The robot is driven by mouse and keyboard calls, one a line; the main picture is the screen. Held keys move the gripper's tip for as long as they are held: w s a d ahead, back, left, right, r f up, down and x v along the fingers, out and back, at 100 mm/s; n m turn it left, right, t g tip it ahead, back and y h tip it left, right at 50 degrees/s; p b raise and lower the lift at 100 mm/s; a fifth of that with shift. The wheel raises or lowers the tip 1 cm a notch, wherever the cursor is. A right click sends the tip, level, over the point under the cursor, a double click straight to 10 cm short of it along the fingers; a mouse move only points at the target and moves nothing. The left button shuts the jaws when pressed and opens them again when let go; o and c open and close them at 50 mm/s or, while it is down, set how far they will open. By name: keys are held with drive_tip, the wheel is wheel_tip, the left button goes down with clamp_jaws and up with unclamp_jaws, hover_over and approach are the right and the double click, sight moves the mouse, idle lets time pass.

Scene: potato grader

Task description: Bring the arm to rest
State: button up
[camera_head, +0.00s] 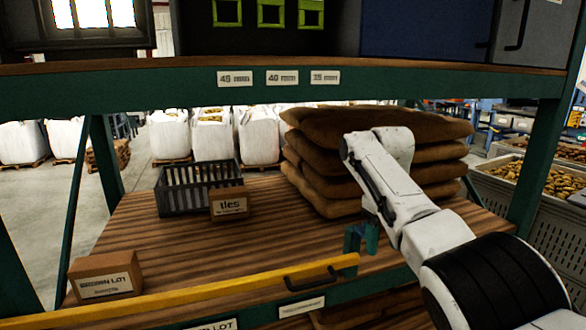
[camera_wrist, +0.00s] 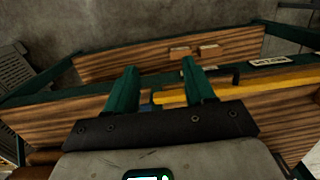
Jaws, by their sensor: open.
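My arm (camera_head: 390,185) is white and reaches in from the lower right of the head view, in front of the stacked sacks. My gripper (camera_head: 362,238) hangs at its end, with green fingers pointing down near the front edge of the wooden shelf (camera_head: 220,260). In the wrist view my gripper (camera_wrist: 160,92) shows two green fingers set wide apart. Nothing is between them, and the gripper is open. A yellow bar with a dark handle (camera_head: 200,296) runs along the shelf front and ends close to the gripper.
Brown sacks (camera_head: 330,172) are stacked at the shelf's right. A grey crate (camera_head: 185,190) and a box labelled "ties" (camera_head: 229,203) stand at the back. Another cardboard box (camera_head: 105,276) is at the front left. A green beam (camera_head: 150,90) crosses above. The shelf's middle is clear.

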drive_tip(key=s+a+f+b, duration=0.1)
drive_tip(key=s+f, duration=0.2)
drive_tip(key=f, duration=0.7)
drive_tip(key=s+a+f+b, duration=0.1)
drive_tip(key=s+a+f, duration=0.15)
drive_tip(key=f, duration=0.75)
drive_tip(key=s+d+f+t+y, duration=0.1)
drive_tip(key=s+f, duration=0.9)
drive_tip(key=f, duration=0.1)
drive_tip(key=s+d+f+m+b, duration=0.15)
drive_tip(key=s+f, duration=0.25)
drive_tip(key=s, duration=0.4)
drive_tip(key=s+d+f+m+b, duration=0.1)
drive_tip(key=s+d+f, duration=0.2)
drive_tip(key=s, duration=0.6)
drive_tip(key=s+d+r+m, duration=0.1)
drive_tip(key=s+d, duration=0.1)
drive_tip(key=s, duration=0.6)
drive_tip(key=s+d+r+m+t, duration=0.1)
drive_tip(key=s+d, duration=0.2)
drive_tip(key=s, duration=0.5)
drive_tip(key=shift+s+d+r+h+b, duration=0.2)
drive_tip(key=shift+s+d+h+b, duration=0.1)
drive_tip(key=shift+h+b, duration=0.1)
